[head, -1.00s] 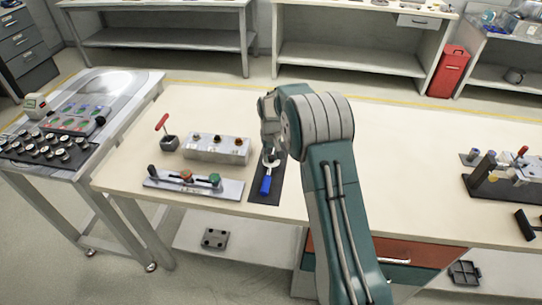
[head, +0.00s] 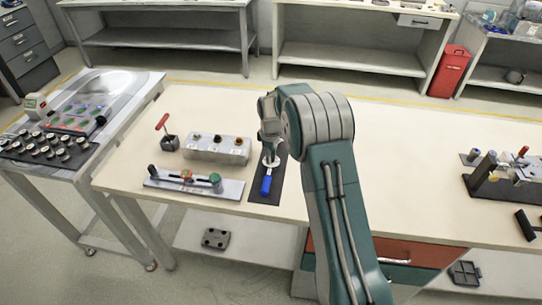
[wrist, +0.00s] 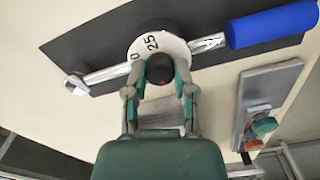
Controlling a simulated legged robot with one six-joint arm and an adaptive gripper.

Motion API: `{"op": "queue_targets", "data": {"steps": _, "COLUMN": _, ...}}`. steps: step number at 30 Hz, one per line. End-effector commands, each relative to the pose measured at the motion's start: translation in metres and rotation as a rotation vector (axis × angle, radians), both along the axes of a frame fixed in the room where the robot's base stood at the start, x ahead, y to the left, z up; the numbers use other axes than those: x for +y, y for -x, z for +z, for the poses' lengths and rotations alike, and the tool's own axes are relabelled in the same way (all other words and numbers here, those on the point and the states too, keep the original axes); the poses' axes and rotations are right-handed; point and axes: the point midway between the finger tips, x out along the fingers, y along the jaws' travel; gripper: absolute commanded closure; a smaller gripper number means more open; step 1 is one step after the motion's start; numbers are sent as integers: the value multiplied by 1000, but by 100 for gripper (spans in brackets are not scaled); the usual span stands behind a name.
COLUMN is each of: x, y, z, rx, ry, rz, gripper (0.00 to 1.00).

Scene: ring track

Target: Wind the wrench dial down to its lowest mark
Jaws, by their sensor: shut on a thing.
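The torque wrench has a silver shaft and a blue handle (head: 266,186) and lies on a black mat (head: 278,182) on the bench. In the wrist view, the blue handle (wrist: 272,24) is at upper right and the shaft's head (wrist: 76,86) at left. A white dial (wrist: 150,45) with black figures, "25" and "0" readable, sits around a dark knob (wrist: 159,68) on the wrench. My gripper (wrist: 159,88) is shut on this knob, one finger on each side. The rest of the dial's marks are hidden or too small to read. In the head view my arm partly covers the wrench.
Left of the mat are a metal block with several knobs (head: 217,148), a plate with coloured knobs (head: 193,183) and a red-handled tool (head: 164,128). A dark fixture (head: 500,178) stands at the right. The bench between my arm and that fixture is clear.

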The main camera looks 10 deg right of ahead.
Motion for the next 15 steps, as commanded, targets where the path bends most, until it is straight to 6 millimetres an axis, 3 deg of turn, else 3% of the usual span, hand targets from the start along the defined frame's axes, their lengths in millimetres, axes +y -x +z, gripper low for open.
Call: {"op": "queue_targets", "data": {"steps": 15, "x": 1, "y": 1, "z": -2, "rx": 4, "ry": -2, "rz": 38, "gripper": 100}}
